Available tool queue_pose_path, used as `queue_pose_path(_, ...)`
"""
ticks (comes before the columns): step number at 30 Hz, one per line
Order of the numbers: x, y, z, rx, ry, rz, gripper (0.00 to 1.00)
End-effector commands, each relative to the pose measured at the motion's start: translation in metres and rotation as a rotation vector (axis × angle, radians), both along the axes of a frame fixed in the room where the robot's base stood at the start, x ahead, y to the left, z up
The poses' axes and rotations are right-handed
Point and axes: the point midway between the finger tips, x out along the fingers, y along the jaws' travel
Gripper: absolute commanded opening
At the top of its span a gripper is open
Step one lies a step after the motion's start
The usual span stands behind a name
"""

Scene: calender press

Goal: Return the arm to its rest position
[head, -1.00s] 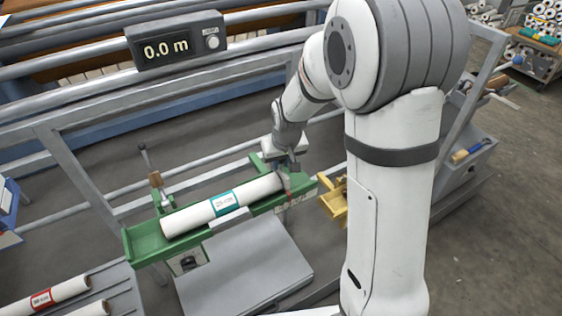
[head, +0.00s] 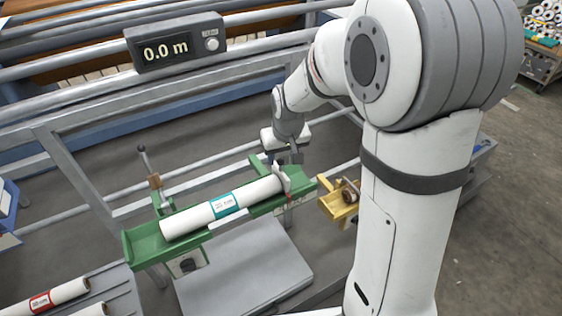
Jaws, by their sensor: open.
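My gripper (head: 286,158) hangs from my white arm above the right end of the green cradle (head: 144,240). It is open, and its fingers look small and partly blurred against the cradle's end. A white roll with a teal label (head: 190,220) lies lengthwise in the cradle, its right end close below my gripper. I cannot tell from this view whether the fingers touch anything there.
A yellow holder (head: 335,208) with a brown piece stands right of the cradle. A counter reading 0.0 m (head: 176,45) is on the grey rails behind. White rolls, one red-labelled (head: 42,301), lie at lower left. A grey plate (head: 245,270) is below the cradle.

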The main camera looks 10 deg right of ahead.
Motion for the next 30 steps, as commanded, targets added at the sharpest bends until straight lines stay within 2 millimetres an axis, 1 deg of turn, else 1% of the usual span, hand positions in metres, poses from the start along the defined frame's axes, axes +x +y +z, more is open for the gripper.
queue_pose_path(1,-0.002,-0.001,0.009,0.001,-0.004,0.0,0.45)
queue_pose_path(3,-0.005,-0.001,0.018,0.001,-0.003,0.0,0.45)
queue_pose_path(6,-0.008,-0.001,0.027,0.0,-0.002,0.0,0.45)
queue_pose_path(13,-0.012,-0.003,0.034,0.0,0.0,-0.003,0.45)
queue_pose_path(16,-0.025,-0.01,0.043,0.0,0.0,-0.016,0.45)
queue_pose_path(17,-0.032,-0.013,0.047,0.0,0.0,-0.023,0.45)
queue_pose_path(20,-0.062,-0.027,0.062,-0.001,0.003,-0.051,0.45)
queue_pose_path(24,-0.115,-0.046,0.079,-0.003,0.014,-0.099,0.45)
queue_pose_path(27,-0.151,-0.057,0.086,-0.005,0.021,-0.132,0.45)
queue_pose_path(30,-0.181,-0.065,0.088,-0.006,0.027,-0.159,0.45)
